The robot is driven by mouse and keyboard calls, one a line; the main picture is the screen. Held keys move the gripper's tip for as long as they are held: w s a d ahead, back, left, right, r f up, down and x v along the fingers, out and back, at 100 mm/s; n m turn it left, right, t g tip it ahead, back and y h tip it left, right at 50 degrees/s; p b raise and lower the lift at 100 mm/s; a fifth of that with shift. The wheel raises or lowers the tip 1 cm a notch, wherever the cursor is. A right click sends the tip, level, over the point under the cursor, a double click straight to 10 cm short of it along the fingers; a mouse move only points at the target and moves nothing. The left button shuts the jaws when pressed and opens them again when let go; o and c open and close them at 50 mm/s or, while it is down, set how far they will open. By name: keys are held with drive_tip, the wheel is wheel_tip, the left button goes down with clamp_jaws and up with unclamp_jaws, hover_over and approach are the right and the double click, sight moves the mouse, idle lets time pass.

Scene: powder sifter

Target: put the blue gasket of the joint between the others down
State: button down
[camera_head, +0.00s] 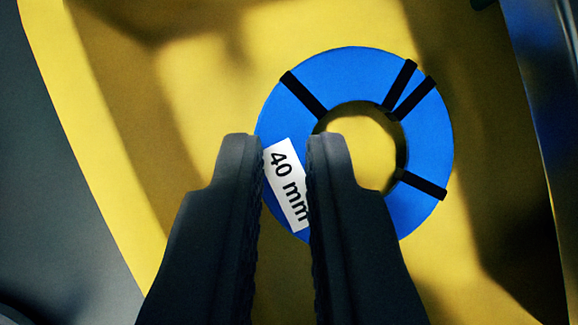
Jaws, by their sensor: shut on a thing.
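The blue gasket (350,78) is a flat ring with several black stripes across it and a white label reading "40 mm". My gripper (284,145) is shut on the left part of its band, one finger at the outer edge and the other at the hole side. The fingers hide parts of the ring's lower left. Yellow shows through the hole and all around the ring. I cannot tell whether the gasket hangs clear or touches the surface below. No other gaskets are in view.
A yellow tray or bin (62,75) with a sloping left side lies below and fills most of the view. Its visible inside looks bare, with dark shadows. A grey surface (40,190) lies to the left. A dark bluish part (545,60) stands at the right edge.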

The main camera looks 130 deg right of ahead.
drive_tip(key=shift+w+d+f, duration=0.1)
drive_tip(key=shift+d+f, duration=0.05)
drive_tip(key=shift+f, duration=0.3)
drive_tip(key=c, duration=1.7)
unclamp_jaws()
drive_tip(key=shift+c, duration=0.2)
drive_tip(key=shift+r, duration=0.1)
drive_tip(key=s+d+r+m+t, duration=0.1)
drive_tip(key=s+r+t, duration=0.35)
drive_tip(key=r, duration=1.45)
drive_tip(key=s+d+r+m+t, duration=0.1)
drive_tip(key=s+r, duration=0.7)
drive_tip(key=r, duration=1)
drive_tip(key=s+r+t, duration=0.1)
drive_tip(key=s+r, duration=0.5)
drive_tip(key=r, duration=0.3)
drive_tip(key=s+r+m+t, duration=0.1)
drive_tip(key=s+r+t, duration=0.1)
drive_tip(key=s+r, duration=0.4)
wheel_tip(320, 180, up, 3)
drive_tip(key=shift+s+a+r+h, duration=0.15)
drive_tip(key=shift+s+r+h, duration=0.05)
drive_tip(key=shift+s+h, duration=0.2)
drive_tip(key=shift+t, duration=0.25)
